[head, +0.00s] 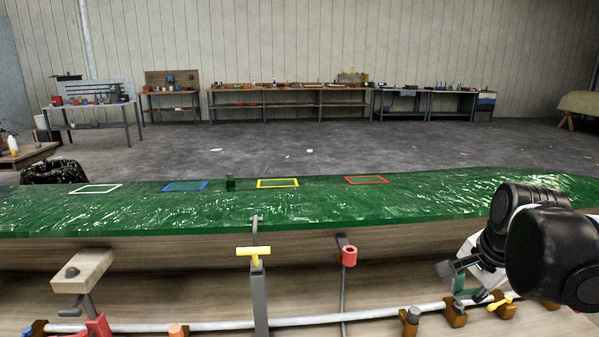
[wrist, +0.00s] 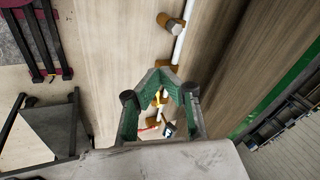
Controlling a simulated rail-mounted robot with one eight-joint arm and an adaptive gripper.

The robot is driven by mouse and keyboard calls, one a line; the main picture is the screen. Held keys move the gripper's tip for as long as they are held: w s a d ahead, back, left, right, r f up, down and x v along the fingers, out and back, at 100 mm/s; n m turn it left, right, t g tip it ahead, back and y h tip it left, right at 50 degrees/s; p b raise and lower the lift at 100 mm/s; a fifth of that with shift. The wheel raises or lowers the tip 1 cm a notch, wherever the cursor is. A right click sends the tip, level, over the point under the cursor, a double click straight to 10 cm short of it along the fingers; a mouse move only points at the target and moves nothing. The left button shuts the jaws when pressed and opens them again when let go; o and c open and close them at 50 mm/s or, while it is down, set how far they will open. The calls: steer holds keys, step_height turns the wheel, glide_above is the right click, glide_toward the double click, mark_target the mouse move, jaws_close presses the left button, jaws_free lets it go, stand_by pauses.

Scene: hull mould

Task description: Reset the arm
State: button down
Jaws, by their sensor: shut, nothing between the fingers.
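My arm reaches in from the right edge of the head view, in front of the mould's near side. My gripper (head: 460,284) shows there only in part, low beside the white pipe, mostly hidden by my own dark arm links. In the wrist view my gripper (wrist: 160,76) has green fingers that come together at the tips, with nothing between them. Beyond the fingers, the pipe (wrist: 180,40) and its brown brackets show along the wooden side.
The green mould top (head: 330,211) carries white (head: 97,188), blue (head: 185,186), yellow (head: 278,183) and red (head: 366,180) outlined rectangles. A yellow-handled post (head: 259,290) and red-ended peg (head: 348,256) stand in front. Workbenches line the back wall.

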steer(key=s+a+f+n+t, duration=0.1)
steer(key=s+a+n+t, duration=0.1)
steer(key=s+a+n, duration=0.8)
steer(key=a+n, duration=0.2)
steer(key=n, duration=0.1)
steer(key=shift+f+t, duration=0.3)
steer(key=shift+f, duration=0.1)
stand_by(0.4)
